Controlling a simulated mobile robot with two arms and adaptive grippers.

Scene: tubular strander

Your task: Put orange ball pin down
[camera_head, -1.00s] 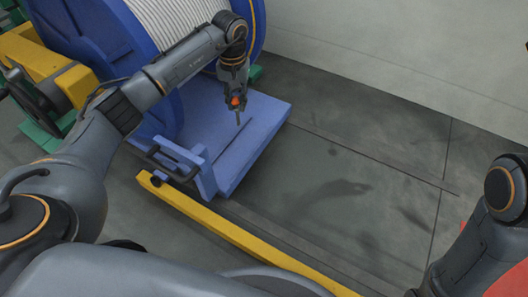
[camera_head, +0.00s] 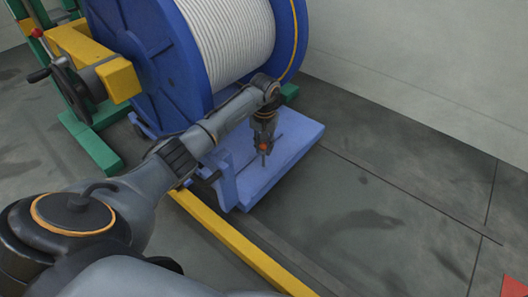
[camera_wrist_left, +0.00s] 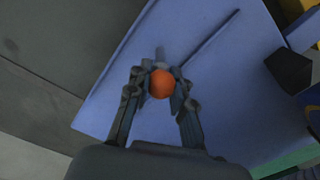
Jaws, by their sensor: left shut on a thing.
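The orange ball pin (camera_head: 263,148) is in my left gripper (camera_head: 263,143), which is shut on it above the blue platform (camera_head: 290,150). In the left wrist view the orange ball (camera_wrist_left: 161,84) sits between the two fingers of the left gripper (camera_wrist_left: 158,88), and a grey shaft shows beyond it. In the head view the pin's shaft points down toward the platform. I cannot tell whether its tip touches the surface. My right gripper is not in view.
A large blue reel (camera_head: 165,60) wound with pale cable (camera_head: 235,40) stands behind the platform. A long slot (camera_wrist_left: 205,42) runs across the platform top. A yellow rail (camera_head: 240,250) lies on the floor in front.

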